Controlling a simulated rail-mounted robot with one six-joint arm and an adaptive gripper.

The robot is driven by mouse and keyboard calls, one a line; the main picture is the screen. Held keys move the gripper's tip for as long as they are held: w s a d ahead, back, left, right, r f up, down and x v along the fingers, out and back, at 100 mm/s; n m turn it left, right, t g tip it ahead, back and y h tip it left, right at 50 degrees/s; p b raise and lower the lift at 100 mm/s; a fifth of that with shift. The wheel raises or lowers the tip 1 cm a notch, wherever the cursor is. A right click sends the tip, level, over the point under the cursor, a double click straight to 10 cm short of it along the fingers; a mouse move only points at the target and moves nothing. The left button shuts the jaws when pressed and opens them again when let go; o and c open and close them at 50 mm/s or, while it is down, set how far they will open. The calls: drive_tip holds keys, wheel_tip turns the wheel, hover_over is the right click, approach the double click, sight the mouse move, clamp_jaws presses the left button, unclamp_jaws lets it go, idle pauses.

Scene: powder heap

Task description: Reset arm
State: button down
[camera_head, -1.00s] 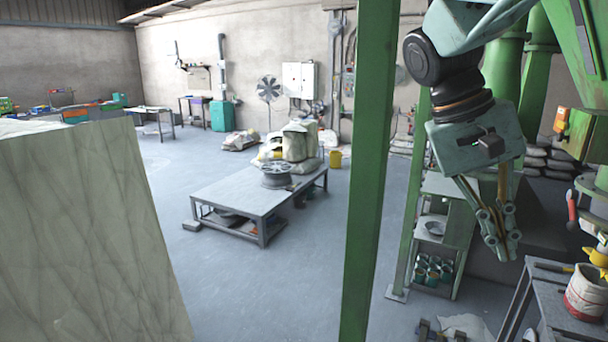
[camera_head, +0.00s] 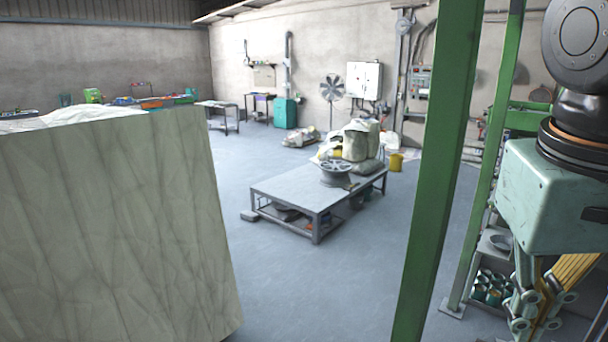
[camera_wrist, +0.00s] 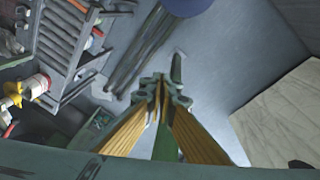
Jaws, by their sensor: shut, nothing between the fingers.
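My gripper (camera_head: 537,325) hangs at the lower right of the head view, pointing down below the pale green wrist housing. In the wrist view my gripper (camera_wrist: 161,82) reaches up the middle of the picture, its yellow and green fingers together with nothing between them. It hangs over the grey floor (camera_wrist: 215,75), apart from other things. The rest of my arm runs out of the head view at the right edge.
A large fabric-sided block (camera_head: 110,225) fills the left; it also shows in the wrist view (camera_wrist: 285,120). A green post (camera_head: 440,170) stands left of my arm. A low grey table (camera_head: 290,190) holds a wheel rim (camera_head: 335,173).

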drive_tip(key=s+a+f+n+t+y+b, duration=0.1)
drive_tip(key=s+a+f+n+t, duration=0.1)
drive_tip(key=s+a, duration=0.2)
drive_tip(key=a, duration=0.3)
drive_tip(key=shift+f+y, duration=0.25)
drive_tip(key=shift+y, duration=0.05)
